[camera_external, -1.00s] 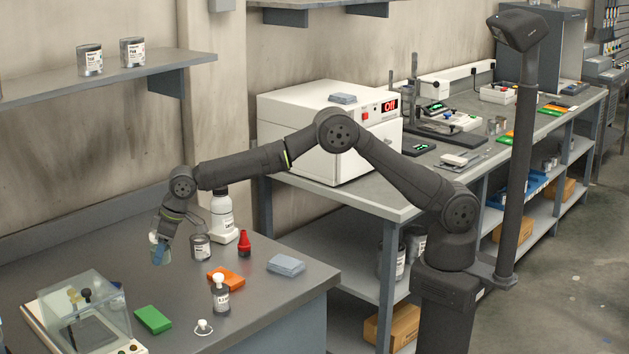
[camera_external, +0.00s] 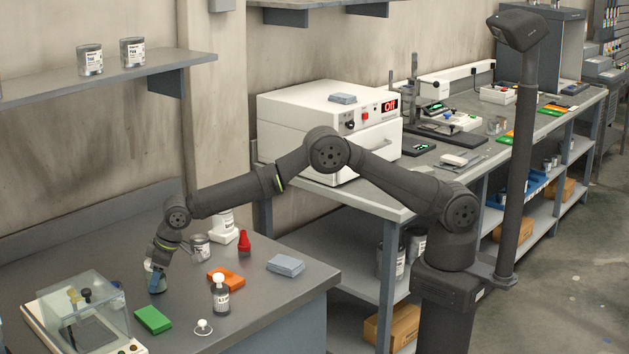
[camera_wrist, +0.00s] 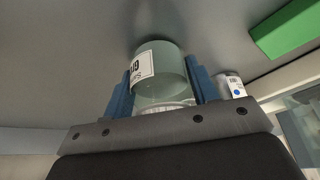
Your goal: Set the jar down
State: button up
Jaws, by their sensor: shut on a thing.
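The jar (camera_wrist: 165,70) is a greenish, clear jar with a white label and a pale ribbed lid. In the wrist view it sits between the two blue fingers of my gripper (camera_wrist: 160,88), which are shut on it. In the outside view my gripper (camera_external: 155,277) points down at the grey bench top (camera_external: 195,325), left of the orange block. The jar (camera_external: 158,287) shows there low between the fingers, partly hidden by them. It is at or just above the bench top; I cannot tell whether it touches.
Grey cloths (camera_external: 286,265) lie at the right.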

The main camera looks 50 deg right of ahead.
jog(key=o, duration=1)
jog(key=shift+o, duration=0.2)
jog(key=v, duration=1.2)
jog(key=shift+r, duration=0.1)
jog(key=x, duration=1.2)
jog(key=shift+r, duration=1.25)
